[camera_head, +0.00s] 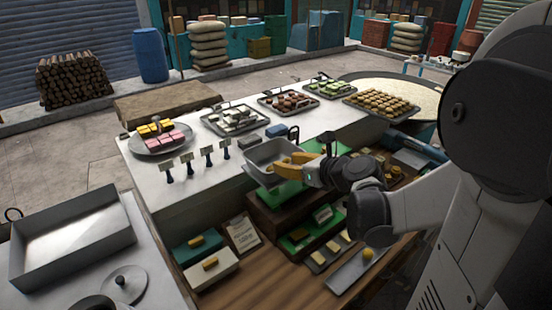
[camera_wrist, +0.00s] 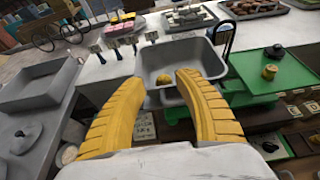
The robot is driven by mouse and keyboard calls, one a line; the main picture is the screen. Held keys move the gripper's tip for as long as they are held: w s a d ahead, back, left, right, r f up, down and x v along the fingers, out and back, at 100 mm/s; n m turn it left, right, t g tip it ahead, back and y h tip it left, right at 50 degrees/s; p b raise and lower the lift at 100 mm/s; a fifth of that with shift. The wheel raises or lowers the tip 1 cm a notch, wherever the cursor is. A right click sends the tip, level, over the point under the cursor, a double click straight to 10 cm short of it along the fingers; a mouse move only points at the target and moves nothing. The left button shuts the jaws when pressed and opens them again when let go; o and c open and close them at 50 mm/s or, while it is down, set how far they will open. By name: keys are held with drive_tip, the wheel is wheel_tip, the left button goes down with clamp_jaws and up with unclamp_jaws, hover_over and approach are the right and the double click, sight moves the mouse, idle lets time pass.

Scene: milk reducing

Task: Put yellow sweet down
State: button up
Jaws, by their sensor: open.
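A yellow sweet (camera_wrist: 163,80) lies in a grey metal pan (camera_wrist: 200,55) in the wrist view. My gripper (camera_head: 286,168) has yellow fingers and reaches into the pan from the right in the head view. In the wrist view my gripper (camera_wrist: 161,92) is open, with its fingertips apart on either side of the sweet. I cannot tell whether either finger touches it. In the head view the fingers largely hide the sweet.
A green scale (camera_wrist: 262,80) with a small brass-coloured piece stands right of the pan. A round plate (camera_head: 160,148) of yellow and pink sweets and several trays (camera_head: 234,120) stand on the counter. Small sign stands (camera_head: 168,176) line its left side. An empty tray (camera_head: 72,236) is at left.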

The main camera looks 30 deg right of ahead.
drive_tip(key=s+a+n+g+h, duration=0.1)
drive_tip(key=s+a+n+g, duration=0.2)
drive_tip(key=n, duration=1.4)
drive_tip(key=s+a+n+g+h, duration=0.1)
drive_tip(key=s+a+n+g, duration=0.2)
drive_tip(key=s+a+n, duration=0.8)
drive_tip(key=s+n, duration=0.5)
drive_tip(key=shift+f+n+h, duration=0.15)
drive_tip(key=shift+n+h, duration=0.15)
drive_tip(key=shift+n, duration=0.1)
drive_tip(key=shift+s, duration=0.1)
